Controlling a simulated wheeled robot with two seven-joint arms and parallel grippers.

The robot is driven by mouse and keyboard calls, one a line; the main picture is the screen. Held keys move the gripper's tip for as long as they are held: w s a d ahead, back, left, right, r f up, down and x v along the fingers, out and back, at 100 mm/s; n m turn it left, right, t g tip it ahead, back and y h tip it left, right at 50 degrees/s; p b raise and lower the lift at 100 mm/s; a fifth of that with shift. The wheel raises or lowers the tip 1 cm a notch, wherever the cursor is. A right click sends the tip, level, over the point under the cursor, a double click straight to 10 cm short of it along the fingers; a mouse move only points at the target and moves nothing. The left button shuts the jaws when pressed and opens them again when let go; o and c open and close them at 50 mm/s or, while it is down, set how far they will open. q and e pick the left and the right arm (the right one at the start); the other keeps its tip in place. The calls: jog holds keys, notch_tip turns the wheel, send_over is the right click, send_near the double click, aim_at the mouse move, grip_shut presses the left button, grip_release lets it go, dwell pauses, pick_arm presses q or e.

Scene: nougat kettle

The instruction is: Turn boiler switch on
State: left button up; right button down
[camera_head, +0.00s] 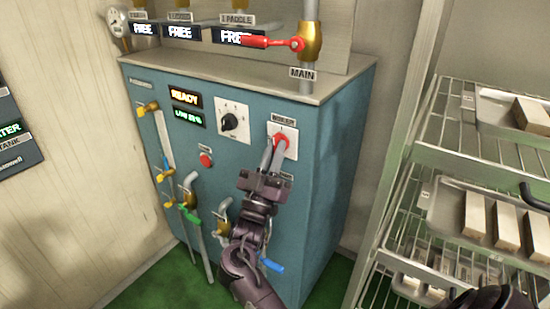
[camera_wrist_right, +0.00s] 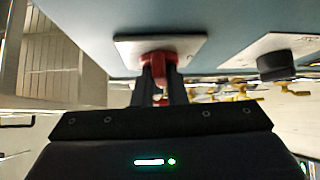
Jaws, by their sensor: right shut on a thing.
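The boiler switch (camera_head: 281,140) is a red knob on a white plate, under a small "BOILER" label on the front of the blue-green boiler cabinet (camera_head: 322,195). My right gripper (camera_head: 272,152) reaches up to it from below, and its two fingers are shut on the red knob. In the right wrist view the red switch (camera_wrist_right: 158,56) sits between the fingertips of the gripper (camera_wrist_right: 160,82), in front of its white plate (camera_wrist_right: 190,43). The fingers hide part of the knob. My left gripper is not in view.
A black rotary dial (camera_head: 229,122) and a red button (camera_head: 206,160) are left of the switch. Lit displays (camera_head: 186,98) read READY and a level. A red-handled main valve (camera_head: 270,42) is above. Pipes with coloured valves are lower left. A wire rack (camera_head: 470,160) stands right.

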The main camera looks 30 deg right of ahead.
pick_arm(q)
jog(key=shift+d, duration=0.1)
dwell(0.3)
pick_arm(e)
jog(key=c, duration=1.5)
grip_release()
jog(key=shift+o, duration=0.2)
jog(key=shift+f, duration=0.1)
